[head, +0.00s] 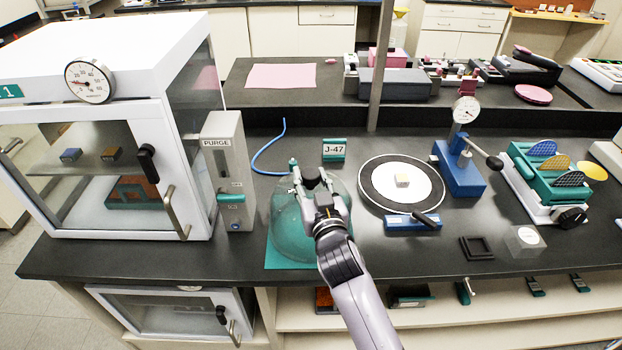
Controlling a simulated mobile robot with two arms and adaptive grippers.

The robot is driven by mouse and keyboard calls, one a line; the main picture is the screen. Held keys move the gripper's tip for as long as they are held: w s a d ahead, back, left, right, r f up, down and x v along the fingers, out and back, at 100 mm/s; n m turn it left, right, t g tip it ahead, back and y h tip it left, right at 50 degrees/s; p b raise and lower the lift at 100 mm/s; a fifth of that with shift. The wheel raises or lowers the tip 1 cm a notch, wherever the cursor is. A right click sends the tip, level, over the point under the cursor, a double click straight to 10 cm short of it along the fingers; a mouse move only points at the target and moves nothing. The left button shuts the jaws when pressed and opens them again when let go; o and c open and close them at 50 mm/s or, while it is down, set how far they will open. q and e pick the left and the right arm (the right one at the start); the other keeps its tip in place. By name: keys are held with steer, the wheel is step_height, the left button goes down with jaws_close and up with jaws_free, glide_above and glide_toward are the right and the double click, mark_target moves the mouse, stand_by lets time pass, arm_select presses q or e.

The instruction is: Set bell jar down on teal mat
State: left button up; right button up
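The clear, teal-tinted bell jar (290,232) stands upright over the teal mat (278,264) at the front of the bench. Its lower edge looks to be at the mat, but I cannot tell whether it rests on it or hovers just above. My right gripper (313,180) is at the top of the jar, with its fingers around the dark knob there. The wrist and arm cover the jar's right front, and I cannot tell whether the fingers press on the knob. My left gripper is not in view.
A grey PURGE unit (228,175) and a white glass-fronted cabinet (95,170) stand left of the jar. A blue hose (257,157) curves behind it. The round black-and-white stage (372,193) and a blue bar (405,223) are to the right. The J-47 sign (334,150) stands behind.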

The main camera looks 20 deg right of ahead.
steer(key=o, duration=0.4)
steer(key=shift+r, duration=0.15)
steer(key=s+b, duration=0.2)
steer(key=s, duration=1)
steer(key=shift+a+r+b, duration=0.3)
steer(key=shift+a+b, duration=0.05)
steer(key=shift+b, duration=0.05)
